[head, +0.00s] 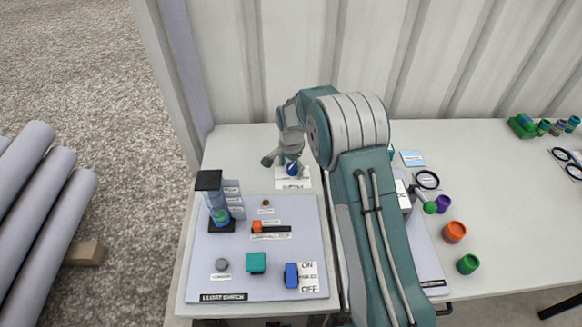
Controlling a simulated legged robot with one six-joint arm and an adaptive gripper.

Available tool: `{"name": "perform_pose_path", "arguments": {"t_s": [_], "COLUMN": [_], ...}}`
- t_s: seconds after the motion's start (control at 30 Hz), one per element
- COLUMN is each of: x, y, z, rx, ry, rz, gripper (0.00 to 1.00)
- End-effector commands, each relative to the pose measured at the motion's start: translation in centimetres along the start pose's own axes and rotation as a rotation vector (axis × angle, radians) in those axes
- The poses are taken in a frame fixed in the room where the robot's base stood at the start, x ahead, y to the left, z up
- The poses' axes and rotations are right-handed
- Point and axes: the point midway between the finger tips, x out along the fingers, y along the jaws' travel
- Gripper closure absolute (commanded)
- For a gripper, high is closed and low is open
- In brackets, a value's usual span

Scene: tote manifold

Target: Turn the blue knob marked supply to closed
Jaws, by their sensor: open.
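A round blue knob (291,169) with a pale mark on it sits at the back of the table, on a white plate (293,184) whose lettering is too small to read. I cannot read a supply mark or tell the knob's setting. My gripper (287,163) points down at the knob, with its grey fingers spread and one finger to the knob's left. The other finger is partly hidden by the gripper body. I cannot tell whether a finger touches the knob.
A grey panel (207,281) in front bears a blue block (291,275) beside an ON/OFF label, a teal block (256,262), an orange-ended lever (258,227) and a sight-glass tower (214,200). My arm hides the table's middle. Coloured cups (454,232) stand at right. A corrugated wall rises behind.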

Motion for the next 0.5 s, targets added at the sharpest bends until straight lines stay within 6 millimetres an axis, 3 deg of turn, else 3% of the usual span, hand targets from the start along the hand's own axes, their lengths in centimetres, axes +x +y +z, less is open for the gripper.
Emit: {"name": "perform_pose_path", "arguments": {"t_s": [0.27,0.5], "x": [-1.0,-5.5], "y": [0.0,-0.2], "z": [-0.1,-0.1], "rx": [0.0,0.0], "ry": [0.002,0.004], "rz": [-0.003,-0.004], "gripper": [0.12,0.12]}}
